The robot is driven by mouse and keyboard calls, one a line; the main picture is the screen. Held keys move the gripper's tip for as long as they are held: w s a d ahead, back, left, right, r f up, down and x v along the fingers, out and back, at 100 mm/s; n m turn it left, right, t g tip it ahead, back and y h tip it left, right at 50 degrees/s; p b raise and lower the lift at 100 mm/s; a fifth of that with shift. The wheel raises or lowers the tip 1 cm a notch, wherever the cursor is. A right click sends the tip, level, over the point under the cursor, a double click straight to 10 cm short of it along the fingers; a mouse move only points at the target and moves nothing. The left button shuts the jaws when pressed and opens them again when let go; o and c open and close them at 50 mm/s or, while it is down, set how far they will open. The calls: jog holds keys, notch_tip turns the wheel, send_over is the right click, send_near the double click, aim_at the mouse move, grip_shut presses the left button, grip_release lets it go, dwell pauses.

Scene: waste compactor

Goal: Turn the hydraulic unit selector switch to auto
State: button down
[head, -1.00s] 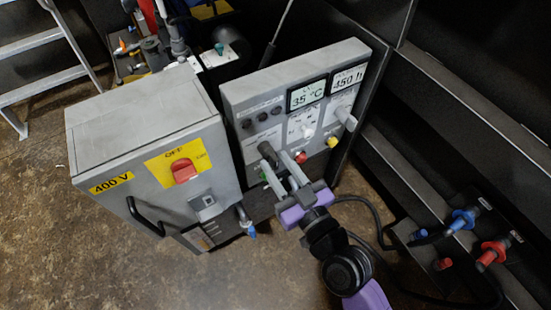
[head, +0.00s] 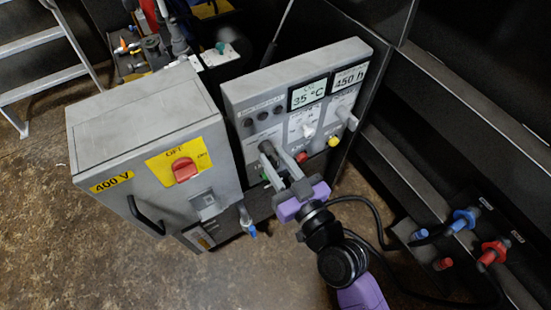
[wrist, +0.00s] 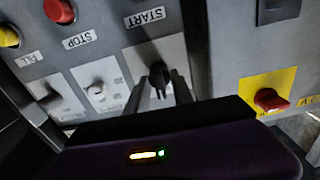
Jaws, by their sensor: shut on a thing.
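The hydraulic unit's grey control panel (head: 240,92) stands right of centre in the head view. A black selector knob (wrist: 158,74) on a white plate shows in the wrist view, below the START label. In the head view the knob is mostly hidden by the fingers. My gripper (head: 274,154) reaches it from the front right, with a finger on either side. In the wrist view my gripper (wrist: 161,86) is shut on the knob. The marking that the knob points at is too small to read.
A grey cabinet (head: 145,105) with a red rotary switch (head: 184,169) stands left of the panel. A white knob (wrist: 96,91) and a red button (wrist: 60,10) are near the gripper. Hoses and blue and red couplings (head: 463,219) lie at right.

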jog(key=m+b, duration=0.1)
jog(key=m, duration=0.3)
jog(key=shift+d, duration=0.1)
jog(key=shift+m, duration=2.2)
jog(key=shift+w, duration=0.1)
jog(key=c, duration=1.5)
grip_release()
jog(key=shift+o, duration=0.2)
jog(key=shift+f, duration=0.1)
